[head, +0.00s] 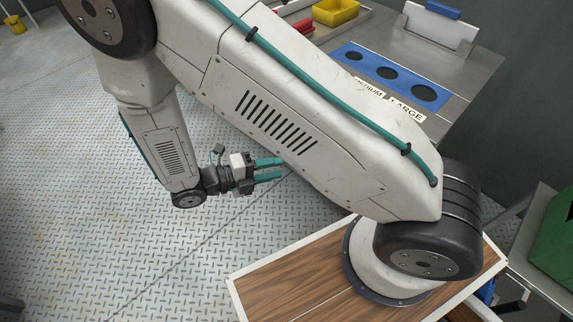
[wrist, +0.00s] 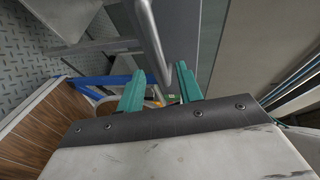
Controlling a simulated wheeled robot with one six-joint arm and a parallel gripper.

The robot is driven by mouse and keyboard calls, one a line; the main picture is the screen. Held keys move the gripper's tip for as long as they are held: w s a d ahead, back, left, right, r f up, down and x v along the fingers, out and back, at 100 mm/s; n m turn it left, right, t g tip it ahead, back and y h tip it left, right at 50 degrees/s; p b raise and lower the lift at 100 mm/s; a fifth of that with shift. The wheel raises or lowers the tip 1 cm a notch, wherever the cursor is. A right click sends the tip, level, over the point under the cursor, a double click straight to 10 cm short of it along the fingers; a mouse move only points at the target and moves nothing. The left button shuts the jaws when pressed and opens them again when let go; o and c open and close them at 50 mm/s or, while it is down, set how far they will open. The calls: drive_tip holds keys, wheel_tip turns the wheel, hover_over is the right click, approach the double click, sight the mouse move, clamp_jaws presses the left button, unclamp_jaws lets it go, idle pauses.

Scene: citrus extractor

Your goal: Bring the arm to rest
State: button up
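My gripper (head: 281,169) hangs over the diamond-plate floor in the head view, left of the large white arm link. Its two teal fingers are parallel with a gap between them, and nothing is held. In the wrist view my gripper (wrist: 159,72) also shows with its fingers apart. A grey metal bar passes behind the gap there. My arm is folded, with its upper link crossing the middle of the head view and hiding part of the steel table.
A steel table (head: 465,75) carries a blue panel (head: 356,57) with round holes and labels MEDIUM and LARGE. A yellow bin (head: 335,12) stands at its back. A green crate (head: 556,240) is at the right. The floor (head: 110,235) left of the gripper is clear.

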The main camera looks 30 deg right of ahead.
drive_tip(key=shift+w+a+r, duration=0.1)
drive_tip(key=shift+a+r, duration=0.1)
drive_tip(key=shift+a, duration=0.85)
